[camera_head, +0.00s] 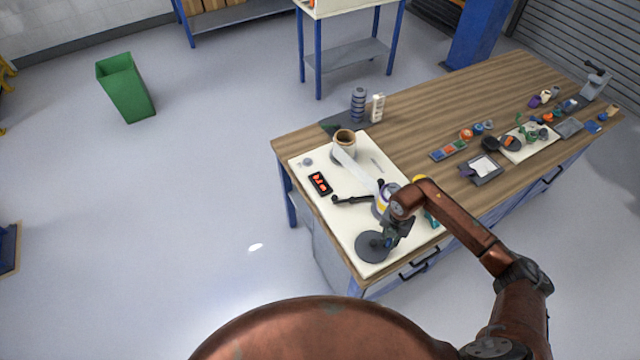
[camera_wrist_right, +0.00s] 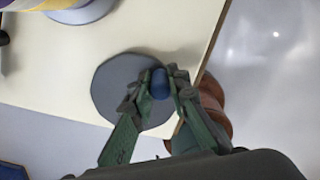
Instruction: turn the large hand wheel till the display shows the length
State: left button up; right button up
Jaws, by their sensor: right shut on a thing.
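The large hand wheel (camera_head: 371,246) is a dark grey disc at the near edge of a cream board (camera_head: 330,214) on the workbench. In the right wrist view the wheel (camera_wrist_right: 112,92) shows from above, with a dark blue knob (camera_wrist_right: 159,84) near its rim. My right gripper (camera_head: 389,236) is over the wheel; in the wrist view its green fingers (camera_wrist_right: 162,88) are shut on the knob from both sides. The display (camera_head: 320,184) is a black box with red digits, too small to read. A pale strip (camera_head: 357,169) runs from a brown roll (camera_head: 345,138) toward a second roll (camera_head: 383,203). My left gripper is out of view.
A black lever arm (camera_head: 352,200) lies between the display and the second roll. Blue stacked discs (camera_head: 358,104) and a white block (camera_head: 377,107) stand behind the board. Trays and several small parts fill the bench's right side. A green bin (camera_head: 125,88) stands on the floor.

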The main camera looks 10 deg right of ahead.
jog(key=shift+a, duration=0.1)
jog(key=shift+w+a+b, duration=0.1)
jog(key=shift+w+b, duration=0.3)
jog(key=shift+w, duration=0.65)
jog(key=shift+a, duration=0.1)
